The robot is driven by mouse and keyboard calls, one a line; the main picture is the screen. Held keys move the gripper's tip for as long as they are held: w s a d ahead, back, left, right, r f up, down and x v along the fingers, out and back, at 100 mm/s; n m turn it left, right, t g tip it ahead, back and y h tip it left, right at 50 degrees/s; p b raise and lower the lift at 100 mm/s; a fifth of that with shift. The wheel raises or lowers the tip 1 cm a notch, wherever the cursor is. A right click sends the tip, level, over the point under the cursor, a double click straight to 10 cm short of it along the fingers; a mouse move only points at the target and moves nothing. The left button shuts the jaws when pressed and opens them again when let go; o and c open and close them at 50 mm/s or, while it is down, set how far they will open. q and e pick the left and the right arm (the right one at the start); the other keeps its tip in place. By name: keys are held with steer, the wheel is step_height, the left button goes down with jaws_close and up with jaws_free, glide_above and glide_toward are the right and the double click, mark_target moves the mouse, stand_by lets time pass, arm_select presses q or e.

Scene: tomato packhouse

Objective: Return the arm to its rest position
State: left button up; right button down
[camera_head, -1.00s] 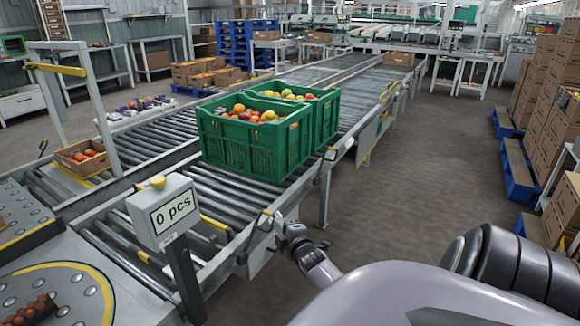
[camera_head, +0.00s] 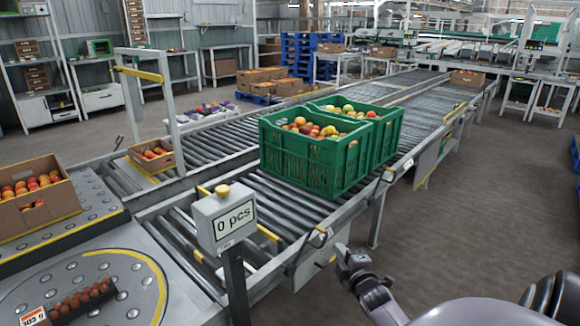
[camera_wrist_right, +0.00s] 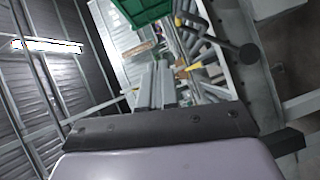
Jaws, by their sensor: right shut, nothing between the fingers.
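My right gripper (camera_head: 345,252) stands beside the near edge of the roller conveyor, at the lower middle of the head view. Its forearm and upper arm come in from the bottom right. In the right wrist view its two fingers (camera_wrist_right: 160,84) lie together, shut and empty. A green crate (camera_head: 300,165) of tomatoes stands on the conveyor beyond the gripper, with a second green crate (camera_head: 390,140) behind it. A green crate corner (camera_wrist_right: 140,8) shows at the top of the right wrist view. My left gripper is not in view.
The "0 pcs" display (camera_head: 235,218) on its post stands left of my right gripper. The conveyor's near rail (camera_head: 318,238) is close to the gripper. A cardboard box of tomatoes (camera_head: 70,208) sits at the left. The floor (camera_head: 470,210) on the right is clear.

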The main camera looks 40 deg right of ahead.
steer(key=s+a+m+g+y+p, duration=0.1)
steer(key=s+a, duration=0.4)
steer(key=a, duration=0.7)
steer(key=s+a+r+m+g+y+p, duration=0.1)
steer(key=s+a+m+y+p, duration=0.3)
steer(key=a, duration=0.8)
steer(key=s+a+m+g+y+p, duration=0.2)
steer(key=s+a+y, duration=0.3)
steer(key=a, duration=0.7)
steer(key=shift+s+r+m+p, duration=0.2)
steer(key=shift+s+m+p, duration=0.2)
steer(key=shift+s+p, duration=0.25)
